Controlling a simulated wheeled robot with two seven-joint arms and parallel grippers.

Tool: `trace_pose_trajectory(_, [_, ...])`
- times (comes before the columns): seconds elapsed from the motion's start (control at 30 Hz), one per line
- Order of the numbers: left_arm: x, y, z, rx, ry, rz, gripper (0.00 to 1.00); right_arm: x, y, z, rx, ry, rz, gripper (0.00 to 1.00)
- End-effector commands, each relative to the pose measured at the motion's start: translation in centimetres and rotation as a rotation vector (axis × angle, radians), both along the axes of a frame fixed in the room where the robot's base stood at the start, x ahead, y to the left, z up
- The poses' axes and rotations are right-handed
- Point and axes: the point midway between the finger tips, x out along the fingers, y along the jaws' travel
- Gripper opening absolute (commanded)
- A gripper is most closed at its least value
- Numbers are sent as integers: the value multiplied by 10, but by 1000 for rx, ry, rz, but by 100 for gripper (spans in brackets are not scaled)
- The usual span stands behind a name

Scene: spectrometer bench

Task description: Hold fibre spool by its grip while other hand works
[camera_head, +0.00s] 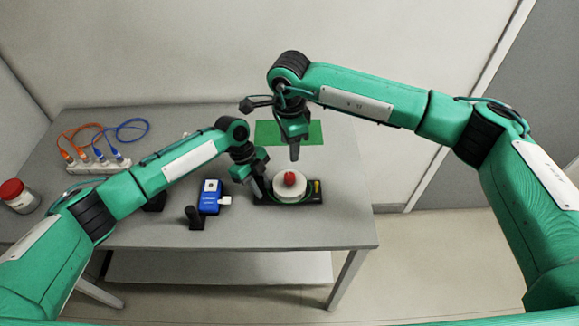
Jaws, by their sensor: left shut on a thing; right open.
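The fibre spool (292,194), a white round body with a red top, sits on a dark base (316,199) near the table's front right. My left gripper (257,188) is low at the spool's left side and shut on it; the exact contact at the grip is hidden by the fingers. My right gripper (294,153) is open and empty, pointing down above and behind the spool, in front of the green mat. Its finger gap is hard to see from this angle.
A blue device (209,198) with a white plug-like end and a small black piece (193,218) lie left of the spool. A power strip (98,165) with orange and blue cables and a red-lidded jar (18,196) are farther left. The green mat (315,132) lies behind. The table's right side is clear.

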Motion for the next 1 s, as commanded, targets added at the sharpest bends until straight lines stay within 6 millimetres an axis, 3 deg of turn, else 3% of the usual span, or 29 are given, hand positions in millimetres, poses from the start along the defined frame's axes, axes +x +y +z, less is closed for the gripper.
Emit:
trace_pose_trajectory(0.3, [0, 0, 0, -1, -1, 0, 0, 0, 0, -2, -1, 0, 490, 50])
trace_pose_trajectory(0.5, [0, 0, 0, -1, -1, 0, 0, 0, 0, -2, 0, 0, 697, 50])
trace_pose_trajectory(0.77, [0, 0, 0, -1, -1, 0, 0, -1, 0, -12, 1, 2, 777, 50])
trace_pose_trajectory(1.0, [0, 0, 0, -1, -1, 0, 0, -1, 0, -55, 0, 5, 777, 50])
